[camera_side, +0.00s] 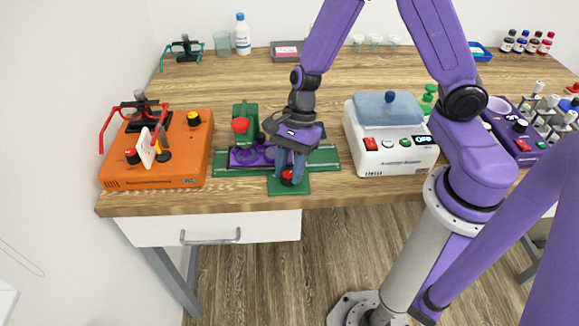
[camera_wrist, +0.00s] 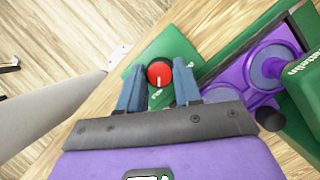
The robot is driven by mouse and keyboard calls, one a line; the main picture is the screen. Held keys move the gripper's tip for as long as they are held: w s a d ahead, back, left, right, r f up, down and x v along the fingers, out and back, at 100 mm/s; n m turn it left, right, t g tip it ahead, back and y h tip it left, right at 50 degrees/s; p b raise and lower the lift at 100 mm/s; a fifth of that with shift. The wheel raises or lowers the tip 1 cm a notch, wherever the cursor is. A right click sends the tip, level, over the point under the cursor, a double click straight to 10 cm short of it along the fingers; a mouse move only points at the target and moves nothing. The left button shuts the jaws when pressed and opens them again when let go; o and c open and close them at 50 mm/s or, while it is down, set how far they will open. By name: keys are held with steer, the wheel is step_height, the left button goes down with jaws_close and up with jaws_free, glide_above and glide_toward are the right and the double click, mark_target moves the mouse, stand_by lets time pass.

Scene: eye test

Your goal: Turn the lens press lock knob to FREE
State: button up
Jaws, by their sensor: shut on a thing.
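The lens press is green with a purple bed (camera_side: 243,157); the purple bed (camera_wrist: 250,75) also fills the right of the wrist view. Its lock knob (camera_side: 287,178) is red with a dark base and sits on a green plate (camera_side: 305,187) at the table's front edge. In the wrist view the lock knob (camera_wrist: 160,72) shows a white pointer line aimed toward the bottom of the picture. The white lettering on the plate is partly hidden and too small to read. My gripper (camera_side: 291,170) points down over the plate, its blue fingers (camera_wrist: 158,88) shut on the knob from both sides.
An orange device (camera_side: 150,170) with a red frame stands left of the press. A white machine (camera_side: 390,150) with a blue lid stands close on the right. Bottles and trays stand along the back. The table's front edge is just before the knob plate.

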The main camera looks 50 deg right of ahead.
steer(key=shift+n, duration=0.4)
steer(key=n+g, duration=0.1)
steer(key=n, duration=0.1)
steer(key=shift+w+a+n+h, duration=0.1)
steer(key=shift+n+h, duration=0.2)
steer(key=shift+n, duration=0.1)
steer(key=n+g+h, duration=0.1)
steer(key=n, duration=0.2)
steer(key=shift+n, duration=0.3)
steer(key=n+g+h, duration=0.1)
steer(key=n, duration=0.2)
steer(key=shift+w+a+n, duration=0.1)
steer(key=shift+n, duration=0.3)
steer(key=shift+a+r+n+h, duration=0.1)
steer(key=shift+n+h, duration=0.8)
steer(key=shift+n, duration=1.1)
steer(key=o, duration=1)
steer(key=shift+o, duration=0.2)
